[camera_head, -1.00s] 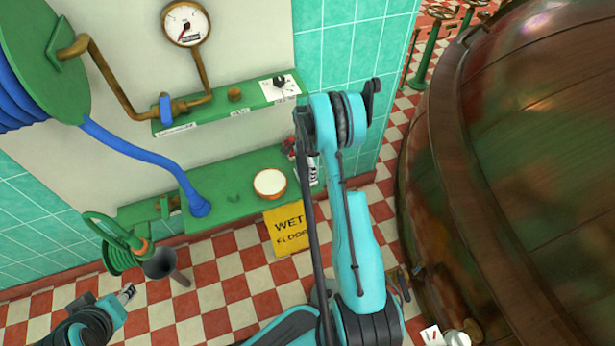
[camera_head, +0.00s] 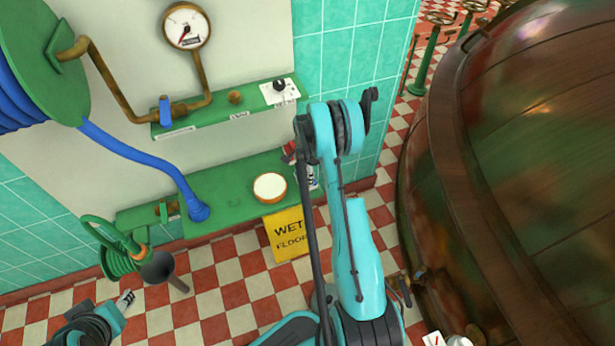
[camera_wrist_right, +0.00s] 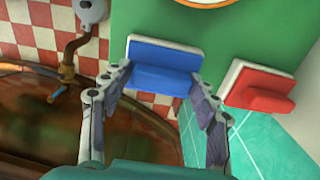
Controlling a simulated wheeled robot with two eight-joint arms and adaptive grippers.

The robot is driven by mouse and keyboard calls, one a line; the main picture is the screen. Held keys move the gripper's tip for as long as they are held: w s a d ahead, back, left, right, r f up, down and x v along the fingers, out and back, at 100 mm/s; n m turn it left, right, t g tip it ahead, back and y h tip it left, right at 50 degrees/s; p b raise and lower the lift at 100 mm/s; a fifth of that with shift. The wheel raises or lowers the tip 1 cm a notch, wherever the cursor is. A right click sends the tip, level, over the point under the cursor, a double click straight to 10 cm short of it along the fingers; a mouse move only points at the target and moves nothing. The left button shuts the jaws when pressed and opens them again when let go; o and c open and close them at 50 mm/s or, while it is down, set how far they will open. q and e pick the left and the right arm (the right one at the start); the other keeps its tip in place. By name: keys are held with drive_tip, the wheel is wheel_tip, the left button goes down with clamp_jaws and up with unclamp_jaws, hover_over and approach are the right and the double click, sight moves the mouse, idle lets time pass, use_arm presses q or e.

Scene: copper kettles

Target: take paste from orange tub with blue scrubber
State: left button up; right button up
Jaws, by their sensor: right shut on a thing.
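The orange tub (camera_head: 284,190) with pale paste (camera_head: 269,186) stands on the green shelf, left of my right arm in the head view. Its rim shows at the top of the right wrist view (camera_wrist_right: 205,3). The blue scrubber (camera_wrist_right: 165,62), a blue block with a white pad, is between the fingers of my right gripper (camera_wrist_right: 162,88), which is shut on it. I cannot tell whether the scrubber touches the shelf. My right arm hides most of this gripper in the head view. My left gripper (camera_head: 125,299) is low at the left, far from the tub; its opening is unclear.
A red scrubber (camera_wrist_right: 262,88) lies on the green shelf (camera_head: 235,187) beside the blue one. An upper green ledge (camera_head: 215,115) with a valve and gauge is above. A blue hose (camera_head: 140,157) hangs left. A large copper kettle (camera_head: 530,170) fills the right side.

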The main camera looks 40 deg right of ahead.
drive_tip(key=shift+f, duration=0.1)
drive_tip(key=shift+r+p, duration=0.4)
drive_tip(key=shift+r, duration=0.15)
drive_tip(key=shift+c, duration=1.1)
wheel_tip(320, 180, up, 3)
drive_tip(key=shift+f+p, duration=0.15)
drive_tip(key=shift+p, duration=0.55)
drive_tip(key=s+r+p, duration=0.1)
drive_tip(key=s+r, duration=0.2)
drive_tip(key=s, duration=0.2)
drive_tip(key=s+d+r+p, duration=0.1)
drive_tip(key=s+r+p, duration=0.1)
drive_tip(key=s+r, duration=0.2)
drive_tip(key=shift+s+p, duration=0.3)
drive_tip(key=shift+s, duration=0.95)
drive_tip(key=o, duration=0.3)
drive_tip(key=shift+w, duration=0.15)
